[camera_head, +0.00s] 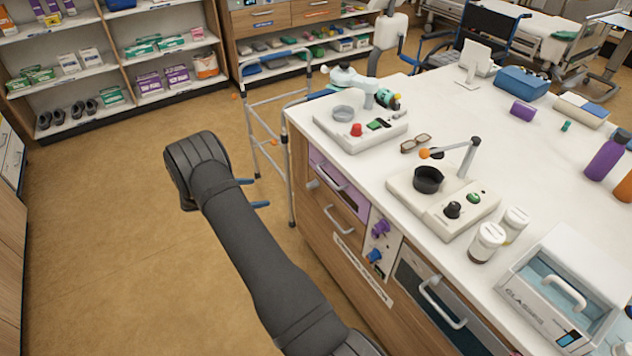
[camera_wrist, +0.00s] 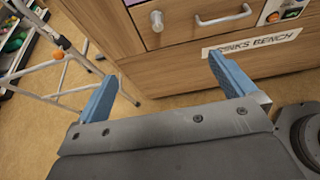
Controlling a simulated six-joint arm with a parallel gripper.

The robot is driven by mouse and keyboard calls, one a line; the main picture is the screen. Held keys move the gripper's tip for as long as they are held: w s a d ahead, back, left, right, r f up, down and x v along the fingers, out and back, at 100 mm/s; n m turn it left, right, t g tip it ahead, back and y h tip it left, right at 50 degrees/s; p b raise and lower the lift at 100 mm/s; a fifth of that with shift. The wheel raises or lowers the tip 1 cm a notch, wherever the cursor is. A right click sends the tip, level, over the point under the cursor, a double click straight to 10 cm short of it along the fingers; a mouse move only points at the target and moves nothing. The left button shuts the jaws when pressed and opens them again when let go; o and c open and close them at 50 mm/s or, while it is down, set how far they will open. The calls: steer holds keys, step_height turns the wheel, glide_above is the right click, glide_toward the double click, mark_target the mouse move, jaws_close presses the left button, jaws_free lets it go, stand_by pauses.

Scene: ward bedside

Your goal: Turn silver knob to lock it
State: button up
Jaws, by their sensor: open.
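The silver knob (camera_head: 313,183) is on the front of the wooden bench, at the upper left of a wooden drawer just below the purple drawer (camera_head: 340,190). In the wrist view the knob (camera_wrist: 156,20) shows near the top edge, left of a silver bar handle (camera_wrist: 224,17). My gripper (camera_head: 252,193) is left of the bench front, apart from the knob. In the wrist view its two blue fingers (camera_wrist: 160,70) are spread wide with nothing between them. The knob lies beyond and above the gap between them.
A walking frame (camera_head: 268,110) stands close to the bench's left corner and my gripper. Purple and blue knobs (camera_head: 378,240) are on a panel right of the drawers. The white benchtop (camera_head: 480,115) holds devices, glasses and jars. The floor (camera_head: 110,230) at left is clear.

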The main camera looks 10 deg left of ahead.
stand_by(0.4)
steer(key=c, duration=0.5)
steer(key=shift+w+f+m, duration=0.15)
steer(key=shift+f+m, duration=0.05)
steer(key=shift+m, duration=0.2)
steer(key=c, duration=0.4)
steer(key=shift+w+d+f+m, duration=0.1)
steer(key=shift+w+f+m, duration=0.15)
steer(key=shift+m, duration=0.45)
steer(key=shift+c, duration=1.2)
steer(key=m+t+h, duration=0.3)
steer(key=m, duration=2.2)
glide_toward(307, 187)
steer(key=x, duration=1.1)
